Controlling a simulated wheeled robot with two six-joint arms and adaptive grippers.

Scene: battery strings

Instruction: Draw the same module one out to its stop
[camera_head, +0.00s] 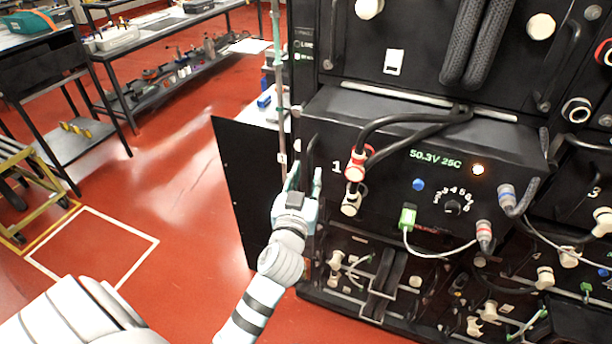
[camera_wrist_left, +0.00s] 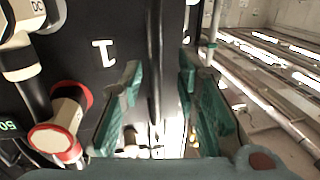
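Module one (camera_head: 385,185) is a black box marked "1", its display reading 50.3V 25C. Its front stands forward of the rack, with its top surface showing. A dark upright handle (camera_head: 312,150) is at the left edge of its front; it also shows in the wrist view (camera_wrist_left: 155,55). My left gripper (camera_head: 304,183) is at this handle. In the wrist view the left gripper's teal-padded fingers (camera_wrist_left: 163,95) are apart, the handle between them with gaps visible. Black cables, a red-ringed connector (camera_head: 356,165) and a green plug (camera_head: 408,216) are on the module's front. My right gripper is out of view.
A dark panel (camera_head: 245,185) stands left of the rack, beside my left gripper. Thick corrugated hoses (camera_head: 477,45) hang above module one. More modules with cables (camera_head: 385,275) sit below. The red floor (camera_head: 185,165) on the left is open; workbenches stand farther back.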

